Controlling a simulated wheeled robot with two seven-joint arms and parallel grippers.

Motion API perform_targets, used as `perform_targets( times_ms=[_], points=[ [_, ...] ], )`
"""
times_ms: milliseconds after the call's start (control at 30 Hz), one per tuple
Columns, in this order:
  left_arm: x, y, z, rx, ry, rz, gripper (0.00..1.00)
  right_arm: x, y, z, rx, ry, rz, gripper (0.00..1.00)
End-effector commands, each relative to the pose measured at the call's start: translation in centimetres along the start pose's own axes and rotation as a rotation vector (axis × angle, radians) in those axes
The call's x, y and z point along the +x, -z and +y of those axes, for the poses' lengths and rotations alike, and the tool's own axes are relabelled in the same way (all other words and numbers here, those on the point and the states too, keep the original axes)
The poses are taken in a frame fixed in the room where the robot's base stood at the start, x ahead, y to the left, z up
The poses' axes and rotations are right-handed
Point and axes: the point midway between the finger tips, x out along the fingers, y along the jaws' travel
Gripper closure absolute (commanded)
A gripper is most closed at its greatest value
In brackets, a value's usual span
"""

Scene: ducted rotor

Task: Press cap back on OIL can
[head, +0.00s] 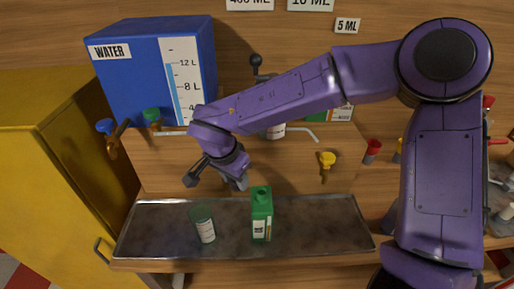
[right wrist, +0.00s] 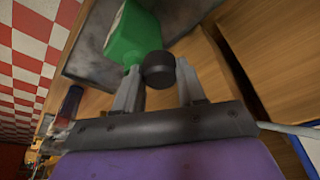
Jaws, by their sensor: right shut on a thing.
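The green OIL can (head: 261,214) stands upright on the metal tray (head: 325,215), with its top opening bare. In the right wrist view the green can (right wrist: 132,35) shows just beyond the fingers, with its neck close to a dark round cap (right wrist: 159,70). My right gripper (head: 218,180) is above the tray, up and to the left of the can. In the right wrist view my right gripper (right wrist: 158,88) is shut on the dark cap, which is apart from the can's opening in the head view. I cannot make out the cap in the head view. My left gripper is not in view.
A clear measuring cup (head: 204,226) stands left of the can on the tray. A blue WATER tank (head: 145,70) stands behind, with blue and green taps below it. A yellow tap (head: 326,163) hangs over the tray's right part. A yellow cabinet (head: 60,150) is at the left.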

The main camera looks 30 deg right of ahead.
Motion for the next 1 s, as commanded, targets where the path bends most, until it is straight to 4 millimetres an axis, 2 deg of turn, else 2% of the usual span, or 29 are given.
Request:
perform_targets(
  times_ms=[33,100,200,300,567,900,1000],
  points=[
    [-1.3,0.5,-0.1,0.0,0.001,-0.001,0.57,-1.5,1.9,0.9,0.143,-0.04,0.002,0.88],
    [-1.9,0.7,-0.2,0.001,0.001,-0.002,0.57,-2.0,3.7,1.9,0.325,-0.095,0.001,0.88],
    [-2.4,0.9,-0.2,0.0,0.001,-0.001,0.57,-2.4,5.2,3.0,0.501,-0.15,0.002,0.88],
    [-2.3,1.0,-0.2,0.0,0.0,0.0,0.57,-2.3,5.8,3.6,0.584,-0.176,0.002,0.88],
    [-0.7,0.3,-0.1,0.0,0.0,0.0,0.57,-0.8,5.4,3.5,0.594,-0.179,0.002,0.88],
    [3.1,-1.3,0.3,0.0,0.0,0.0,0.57,2.4,4.5,3.6,0.59,-0.177,0.002,0.88],
    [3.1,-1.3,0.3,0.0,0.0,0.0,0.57,3.1,4.3,3.6,0.589,-0.179,0.0,0.88]
  ],
)
